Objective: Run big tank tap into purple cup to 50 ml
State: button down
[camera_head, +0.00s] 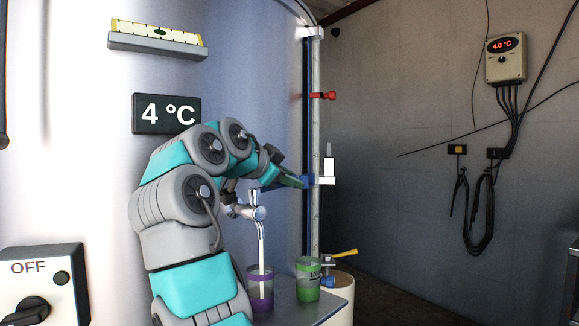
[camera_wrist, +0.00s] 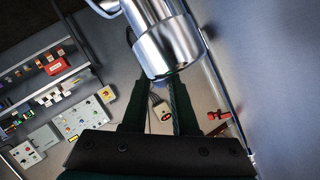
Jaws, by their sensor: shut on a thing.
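The big tank tap (camera_head: 246,211) is a chrome tap on the tank's front. A white stream (camera_head: 261,242) runs from its spout into the purple cup (camera_head: 262,299) standing below. The level in the purple cup cannot be read clearly. In the wrist view the tap's metal body (camera_wrist: 166,42) fills the top. My gripper (camera_wrist: 157,84) reaches to the tap with dark fingers on either side and is shut on its handle. The handle is mostly hidden; a bit of blue shows there in the head view.
A green cup (camera_head: 308,279) with a 100 mark stands right of the purple cup on the ledge (camera_head: 286,314). A vertical sight tube with a red clip (camera_head: 324,96) runs up the tank's edge. A switch box (camera_head: 42,287) marked OFF is at lower left.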

jog(key=shift+s+d+f+m+g+h+p, duration=0.25)
jog(key=shift+s+m+g+h+p, duration=0.15)
jog(key=shift+m+g+h+p, duration=0.25)
jog(key=shift+s+d+f+m+g+h+p, duration=0.1)
jog(key=shift+s+f+m+g+h+p, duration=0.2)
jog(key=shift+m+g+h+p, duration=0.3)
jog(key=c, duration=1)
grip_release()
jog(key=shift+c, duration=0.2)
jog(key=o, duration=0.4)
jog(key=shift+d+r, duration=0.1)
jog(key=shift+r, duration=0.05)
jog(key=shift+c, duration=0.2)
jog(key=p+v, duration=0.1)
jog(key=v, duration=0.6)
jog(key=shift+s+a+p, duration=0.25)
jog(key=shift+s+p, duration=0.05)
jog(key=shift+s, duration=0.05)
